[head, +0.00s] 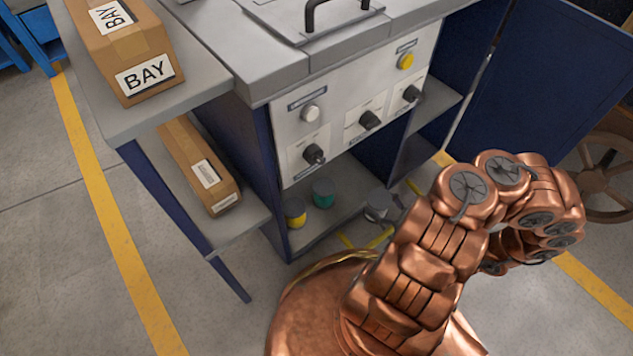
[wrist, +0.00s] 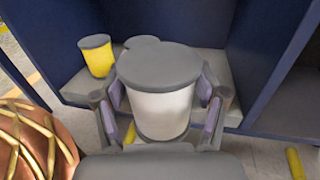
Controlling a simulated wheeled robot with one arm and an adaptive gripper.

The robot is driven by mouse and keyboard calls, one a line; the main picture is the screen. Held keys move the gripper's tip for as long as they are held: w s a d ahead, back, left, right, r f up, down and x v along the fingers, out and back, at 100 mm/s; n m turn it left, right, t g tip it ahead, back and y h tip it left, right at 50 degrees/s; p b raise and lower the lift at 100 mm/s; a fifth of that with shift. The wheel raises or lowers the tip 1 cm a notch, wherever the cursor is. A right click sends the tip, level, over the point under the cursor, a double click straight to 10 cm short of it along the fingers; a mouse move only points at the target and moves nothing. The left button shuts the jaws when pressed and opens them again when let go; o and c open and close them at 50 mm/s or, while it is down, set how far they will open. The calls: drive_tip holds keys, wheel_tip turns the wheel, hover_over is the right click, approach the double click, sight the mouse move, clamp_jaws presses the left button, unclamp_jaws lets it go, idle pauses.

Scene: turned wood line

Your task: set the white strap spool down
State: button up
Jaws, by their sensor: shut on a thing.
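The white strap spool (wrist: 162,112) has a grey round top and fills the middle of the wrist view, upright. My gripper (wrist: 163,105) is shut on it, with a purple-padded finger on each side. In the head view the spool (head: 376,206) shows small at the front of the cabinet's low shelf (head: 335,218), partly hidden by my arm. I cannot tell whether its base touches the shelf. A yellow spool (head: 294,212) and a green spool (head: 323,192) stand on that shelf to the left. The yellow one also shows in the wrist view (wrist: 98,60).
The cabinet's control panel (head: 350,105) with knobs overhangs the shelf. Blue side walls (wrist: 272,60) bound the opening. A side rack at left holds BAY cartons (head: 125,50). An open blue door (head: 550,85) and a handwheel (head: 608,175) are at right.

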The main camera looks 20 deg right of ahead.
drive_tip(key=w+b, duration=0.2)
drive_tip(key=w, duration=0.3)
drive_tip(key=w+f+b, duration=0.1)
drive_tip(key=w+b, duration=0.2)
drive_tip(key=w, duration=0.2)
drive_tip(key=w+d+b, duration=0.1)
drive_tip(key=w+b, duration=0.1)
drive_tip(key=w, duration=0.4)
drive_tip(key=shift+f+b, duration=1.55)
drive_tip(key=shift+f, duration=0.6)
drive_tip(key=shift+r, duration=0.1)
drive_tip(key=o, duration=1.1)
drive_tip(key=shift+c, duration=0.2)
